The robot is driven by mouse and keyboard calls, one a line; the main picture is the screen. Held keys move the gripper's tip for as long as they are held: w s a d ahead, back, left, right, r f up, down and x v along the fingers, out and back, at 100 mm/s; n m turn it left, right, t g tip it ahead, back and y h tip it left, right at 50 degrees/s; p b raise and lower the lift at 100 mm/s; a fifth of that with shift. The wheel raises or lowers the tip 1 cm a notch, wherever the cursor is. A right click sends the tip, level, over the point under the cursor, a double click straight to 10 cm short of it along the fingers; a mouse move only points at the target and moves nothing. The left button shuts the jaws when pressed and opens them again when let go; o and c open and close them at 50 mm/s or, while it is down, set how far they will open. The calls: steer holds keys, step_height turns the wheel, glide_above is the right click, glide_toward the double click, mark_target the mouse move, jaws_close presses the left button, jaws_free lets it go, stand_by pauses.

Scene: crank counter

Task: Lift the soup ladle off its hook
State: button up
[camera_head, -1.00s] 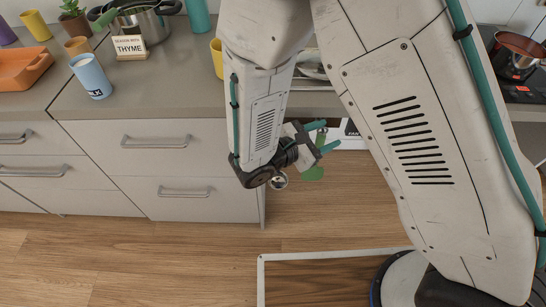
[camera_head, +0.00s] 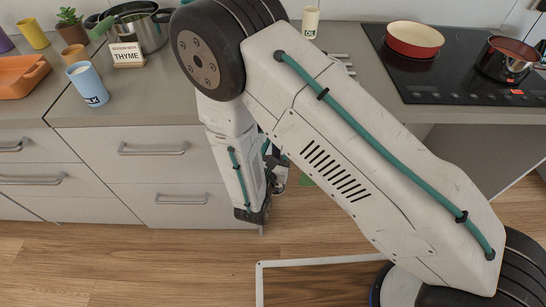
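I cannot make out the soup ladle or its hook; my arm covers much of the middle of the picture. My gripper (camera_head: 277,165) hangs in front of the counter edge, low beside the drawers. It is mostly hidden behind my own arm. Only a dark part and a bit of teal show, so I cannot see whether it is open or holds anything.
A steel pot (camera_head: 143,32), a THYME sign (camera_head: 127,54) and a light blue cup (camera_head: 88,84) stand on the left counter. A red pan (camera_head: 414,40) and a dark red pot (camera_head: 506,60) stand on the black hob (camera_head: 465,85). The wooden floor (camera_head: 150,265) at front left is clear.

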steer(key=shift+x, duration=0.85)
jaws_close()
steer(key=shift+r, duration=0.2)
steer(key=shift+s, duration=0.75)
steer(key=shift+s+r, duration=0.1)
